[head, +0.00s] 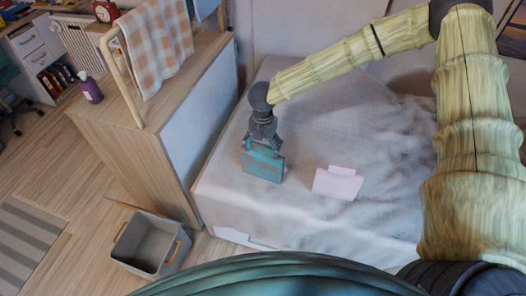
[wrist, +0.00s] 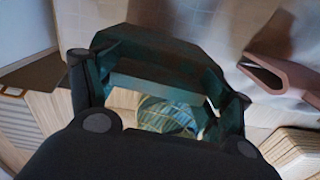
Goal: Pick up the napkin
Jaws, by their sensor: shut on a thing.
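My gripper (head: 262,143) is above the bed, shut on a flat teal object with brown patches (head: 262,166). The object hangs upright below the fingers. In the wrist view a dark teal piece (wrist: 150,50) spans the space between the fingers, with a patterned teal surface (wrist: 165,115) showing below it. I cannot tell for sure whether the held object is the napkin. A pale pink, folded-looking thing (head: 338,184) lies on the bed to the right of my gripper, apart from it. It also shows in the wrist view (wrist: 279,75).
The bed (head: 310,118) has a rumpled pale cover. A wooden cabinet (head: 150,165) stands left of it, with a checked cloth (head: 155,45) on a rail and a purple bottle (head: 90,88). A grey bin (head: 150,243) stands on the floor.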

